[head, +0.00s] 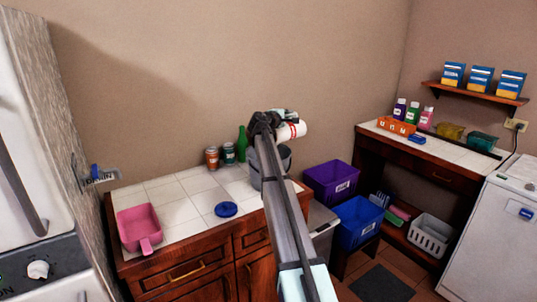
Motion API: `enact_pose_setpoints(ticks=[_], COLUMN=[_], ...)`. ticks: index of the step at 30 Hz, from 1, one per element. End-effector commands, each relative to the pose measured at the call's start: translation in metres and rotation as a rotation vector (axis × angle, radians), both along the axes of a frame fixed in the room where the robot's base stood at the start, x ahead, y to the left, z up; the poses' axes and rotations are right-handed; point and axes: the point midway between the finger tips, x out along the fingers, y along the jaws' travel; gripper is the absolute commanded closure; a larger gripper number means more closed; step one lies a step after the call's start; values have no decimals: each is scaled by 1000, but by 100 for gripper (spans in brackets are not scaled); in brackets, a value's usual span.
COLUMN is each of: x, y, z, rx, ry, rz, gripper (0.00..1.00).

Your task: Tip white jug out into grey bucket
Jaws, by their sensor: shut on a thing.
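The white jug (291,131) lies tilted on its side in the air, with a red mark on it. My gripper (270,122) is shut on it, partly hiding it. The grey bucket (285,160) stands on the tiled counter below the jug, near the counter's right end. My arm crosses in front of the bucket and hides its middle. The jug is above the bucket's rim and appears apart from it. I cannot see inside either one or tell whether anything is flowing out.
Cans (212,157), a green bottle (242,143), a blue lid-like disc (226,209) and a pink scoop-like pan (139,227) are on the counter (178,212). Purple (331,182) and blue bins (358,221) stand to the right. The counter's middle is mostly clear.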

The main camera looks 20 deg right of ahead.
Motion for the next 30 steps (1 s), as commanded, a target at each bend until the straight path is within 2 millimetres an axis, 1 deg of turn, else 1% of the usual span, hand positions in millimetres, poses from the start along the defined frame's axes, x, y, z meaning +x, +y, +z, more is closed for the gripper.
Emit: enact_pose_setpoints(ticks=[8,11,14,18,22,24,27,30], x=[-1,0,1,3,7,9,9,9], y=[4,2,-5,-18,-36,-43,-45,-45], z=[1,5,9,-1,-1,-6,-13,-15], rx=[-28,-21,35,146,235,275,298,299], ry=[-6,-4,9,30,46,55,59,59], rz=[0,0,-1,-2,-3,-3,-1,-1], gripper=[100,100,100,100,100,100,100,100])
